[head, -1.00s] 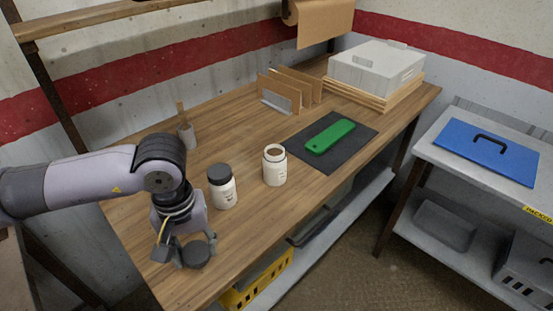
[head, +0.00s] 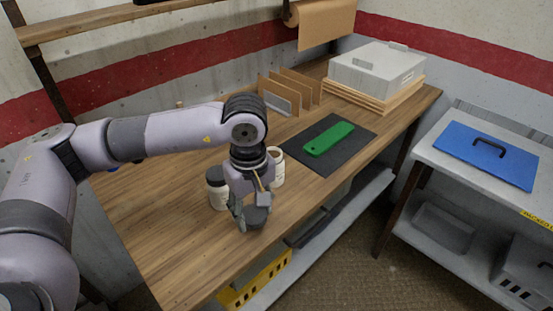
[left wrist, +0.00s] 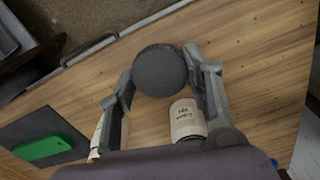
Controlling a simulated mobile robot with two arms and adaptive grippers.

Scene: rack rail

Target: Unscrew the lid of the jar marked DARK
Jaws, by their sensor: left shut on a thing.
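My left gripper (head: 250,212) is shut on a round dark lid (head: 257,218), held in front of the two jars and apart from them. In the left wrist view the lid (left wrist: 160,71) sits between both fingers. One white jar (head: 217,192) stands upright left of the gripper; its dark lid is partly hidden by my arm. It also shows in the left wrist view (left wrist: 187,119) with two lines of print I cannot read surely. The other white jar (head: 278,169) stands behind my gripper, partly hidden; its mouth is open, without a lid. My right gripper is not in view.
A green object (head: 328,138) lies on a dark mat (head: 350,152) right of the jars. A card rack (head: 280,97) and a grey box (head: 375,68) stand farther back. The table's front edge is close to the gripper. A yellow crate (head: 255,281) is below.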

